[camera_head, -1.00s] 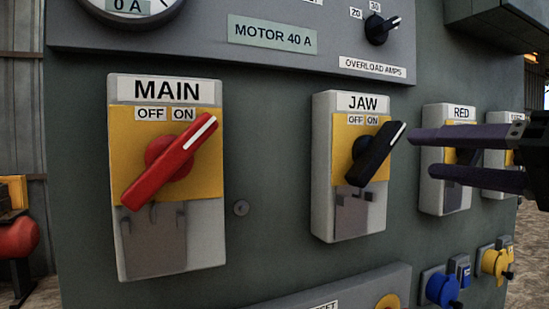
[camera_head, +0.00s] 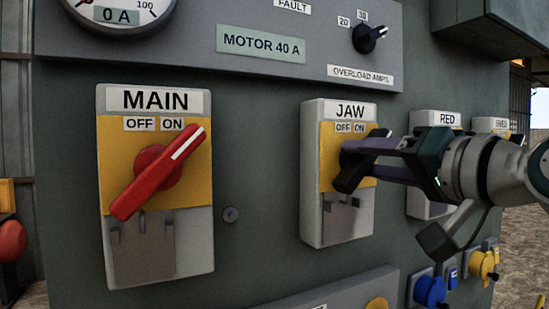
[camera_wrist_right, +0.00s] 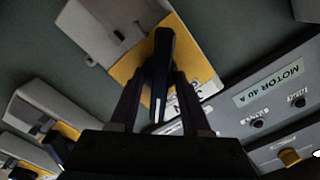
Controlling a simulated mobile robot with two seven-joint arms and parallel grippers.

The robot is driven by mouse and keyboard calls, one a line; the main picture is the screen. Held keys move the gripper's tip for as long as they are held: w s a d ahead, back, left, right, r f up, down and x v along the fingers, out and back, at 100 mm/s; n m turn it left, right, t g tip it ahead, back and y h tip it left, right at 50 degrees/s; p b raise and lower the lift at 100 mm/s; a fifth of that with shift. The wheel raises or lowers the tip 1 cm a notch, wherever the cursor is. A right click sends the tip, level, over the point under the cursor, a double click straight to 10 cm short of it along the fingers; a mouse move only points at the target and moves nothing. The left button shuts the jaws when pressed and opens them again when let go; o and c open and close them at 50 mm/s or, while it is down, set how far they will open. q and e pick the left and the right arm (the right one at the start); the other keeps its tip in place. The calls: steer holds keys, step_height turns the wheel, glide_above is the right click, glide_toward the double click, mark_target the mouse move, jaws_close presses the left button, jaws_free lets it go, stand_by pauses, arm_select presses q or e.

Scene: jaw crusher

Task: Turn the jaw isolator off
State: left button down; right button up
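The jaw isolator (camera_head: 338,228) is a grey box with a yellow plate marked OFF and ON. Its black rotary handle (camera_head: 351,177) slants up to the right, its upper end by ON. My right gripper (camera_head: 358,160) reaches in from the right with its purple fingers at the handle, partly covering it. In the right wrist view, the black handle (camera_wrist_right: 162,62) lies between the two fingers (camera_wrist_right: 164,82), one on each side. The fingers stand apart, and I see no clear grip on the handle. My left gripper is out of view.
The MAIN isolator (camera_head: 158,250) with its red handle (camera_head: 155,175) is to the left. An overload dial (camera_head: 368,38) is above; blue (camera_head: 430,290) and yellow sockets (camera_head: 482,265) are below right.

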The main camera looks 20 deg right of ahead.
jaws_close()
stand_by(0.3)
